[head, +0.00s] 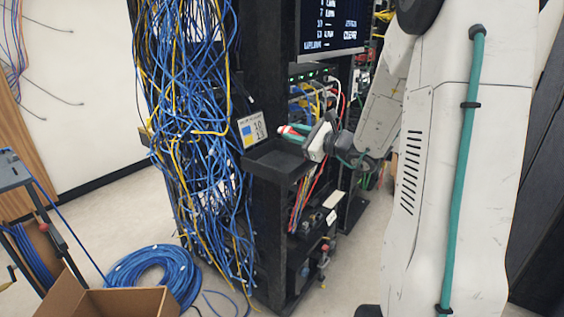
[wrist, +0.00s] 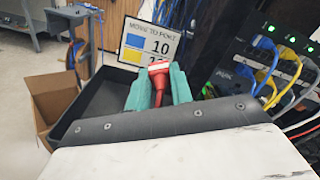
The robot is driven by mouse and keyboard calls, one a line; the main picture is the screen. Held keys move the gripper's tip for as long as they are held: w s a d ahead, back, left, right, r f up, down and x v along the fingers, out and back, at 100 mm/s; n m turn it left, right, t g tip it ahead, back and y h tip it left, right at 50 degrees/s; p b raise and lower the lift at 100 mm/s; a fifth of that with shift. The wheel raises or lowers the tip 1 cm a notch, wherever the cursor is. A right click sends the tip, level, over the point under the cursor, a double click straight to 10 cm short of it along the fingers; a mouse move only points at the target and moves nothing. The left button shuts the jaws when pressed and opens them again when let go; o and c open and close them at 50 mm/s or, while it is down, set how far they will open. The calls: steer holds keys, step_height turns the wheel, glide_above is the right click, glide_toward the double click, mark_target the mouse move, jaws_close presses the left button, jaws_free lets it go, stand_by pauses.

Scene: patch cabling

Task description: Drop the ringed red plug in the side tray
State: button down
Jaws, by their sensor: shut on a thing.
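The red plug (wrist: 158,80) with a white band near its top is held between the teal fingers of my gripper (wrist: 159,88). In the head view the red plug (head: 288,132) shows at the tips of my gripper (head: 300,130), which reaches in from the right. The black side tray (head: 270,168) is fixed to the rack's corner. My gripper holds the plug over the right part of the tray, apart from its floor as far as I can tell. In the wrist view the tray (wrist: 85,105) lies beyond and left of the fingers, partly hidden by my gripper.
A port label card (head: 252,130) stands at the tray's back. Tangled blue and yellow cables (head: 190,90) hang left of the tray. A switch with patched cables (wrist: 268,70) is at the right. A cardboard box (wrist: 50,105) stands on the floor below.

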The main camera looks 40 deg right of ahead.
steer(key=shift+f, duration=0.25)
steer(key=c, duration=1.2)
jaws_free()
steer(key=shift+o, duration=0.2)
steer(key=shift+s, duration=0.1)
steer(key=v, duration=0.7)
steer(key=shift+s, duration=0.3)
